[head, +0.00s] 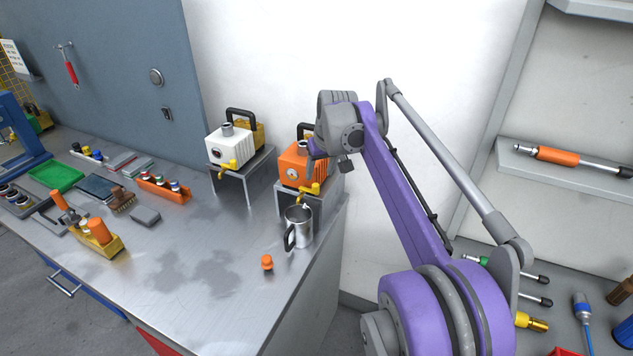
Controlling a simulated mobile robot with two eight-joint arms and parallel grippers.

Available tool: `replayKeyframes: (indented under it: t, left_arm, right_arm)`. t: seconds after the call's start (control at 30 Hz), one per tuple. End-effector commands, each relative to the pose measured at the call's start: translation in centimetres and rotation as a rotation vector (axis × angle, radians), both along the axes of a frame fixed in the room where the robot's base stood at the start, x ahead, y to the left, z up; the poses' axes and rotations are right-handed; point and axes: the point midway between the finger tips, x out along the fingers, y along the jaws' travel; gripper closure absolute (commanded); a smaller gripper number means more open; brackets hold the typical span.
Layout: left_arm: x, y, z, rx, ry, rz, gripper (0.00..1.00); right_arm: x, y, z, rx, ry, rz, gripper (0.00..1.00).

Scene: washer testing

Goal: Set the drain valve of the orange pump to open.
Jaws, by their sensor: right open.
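The orange pump (293,165) sits on a small metal stand near the right end of the workbench. Its yellow valve (309,189) sticks out low at the front, above a steel mug (299,232). The valve's handle is too small to read its setting. My right gripper (331,161) is open and empty, pointing down in front of the pump's right side in the picture. It and my arm hide part of the pump's upper right. I cannot tell whether it touches the pump. My left gripper is not in view.
A white pump (228,148) with a yellow valve stands on its own stand to the left. A small orange knob-like piece (267,263) lies in front of the mug. Tools, an orange tray (160,189) and a green tray (57,176) fill the left; the bench's front middle is clear.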

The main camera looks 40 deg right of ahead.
Motion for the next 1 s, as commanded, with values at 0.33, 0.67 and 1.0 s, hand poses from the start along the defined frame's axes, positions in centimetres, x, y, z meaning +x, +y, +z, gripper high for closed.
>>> replayKeyframes:
  t: [0.33, 0.67, 1.0]
  left_arm:
    - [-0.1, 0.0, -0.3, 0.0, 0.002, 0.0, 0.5]
    - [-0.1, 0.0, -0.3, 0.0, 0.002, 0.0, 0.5]
    - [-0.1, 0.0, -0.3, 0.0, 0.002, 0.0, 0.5]
  right_arm:
    - [2.1, -0.6, -5.1, 0.001, -0.001, 0.0, 0.43]
    - [2.4, -0.7, -5.8, 0.0, -0.001, 0.0, 0.43]
    - [2.3, -0.7, -5.8, 0.0, -0.001, 0.0, 0.9]
